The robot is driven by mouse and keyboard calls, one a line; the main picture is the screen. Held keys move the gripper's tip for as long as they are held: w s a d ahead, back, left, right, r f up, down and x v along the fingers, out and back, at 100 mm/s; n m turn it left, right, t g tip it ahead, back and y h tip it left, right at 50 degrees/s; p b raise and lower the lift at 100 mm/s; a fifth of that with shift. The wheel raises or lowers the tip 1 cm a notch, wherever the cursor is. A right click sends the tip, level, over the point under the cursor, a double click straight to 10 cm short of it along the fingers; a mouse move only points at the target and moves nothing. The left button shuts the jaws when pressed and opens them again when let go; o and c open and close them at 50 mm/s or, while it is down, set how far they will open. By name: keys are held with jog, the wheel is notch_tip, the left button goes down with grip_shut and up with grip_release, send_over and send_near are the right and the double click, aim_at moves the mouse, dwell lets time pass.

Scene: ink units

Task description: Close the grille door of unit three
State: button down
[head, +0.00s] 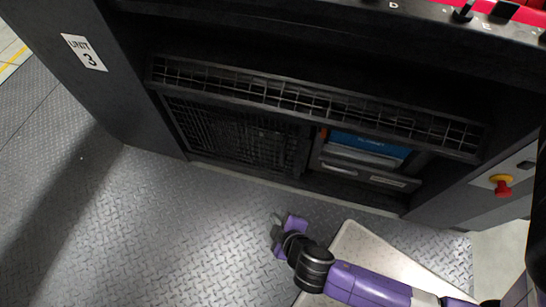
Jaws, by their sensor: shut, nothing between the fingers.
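The label on the dark panel (84,52) at upper left reads unit 3. A long black grille (315,105) slants across the front of this unit. It looks narrow from here and stands out over the opening below it, so the door appears open; I cannot tell its exact angle. Below it, a dark mesh (235,135) fills the left of the opening. My gripper (281,233), purple and black, is shut and empty over the floor, in front of and apart from the unit.
A red knob on a yellow base (502,186) is on the panel at right. A pale flat surface (350,255) lies beneath my arm. Patterned metal floor (190,235) is clear at left. A red top panel (490,10) with black knobs is at upper right.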

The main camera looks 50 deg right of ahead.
jog(key=w+d+f+g+h+b, duration=0.1)
jog(key=w+d+f+h+b, duration=0.25)
jog(key=w+f, duration=0.25)
jog(key=w+d+r+m+g+h+b, duration=0.45)
jog(key=w+r+h+b, duration=0.35)
jog(key=w+h+b, duration=0.25)
jog(key=s+d+f+y+b, duration=0.1)
jog(key=d+b, duration=0.1)
jog(key=d, duration=0.9)
jog(key=shift+s+f+m+t+b, duration=0.3)
jog(key=shift+s+m+t+b, duration=0.05)
jog(key=shift+s+b, duration=0.05)
jog(key=shift+s+d, duration=0.1)
jog(key=shift+d, duration=0.05)
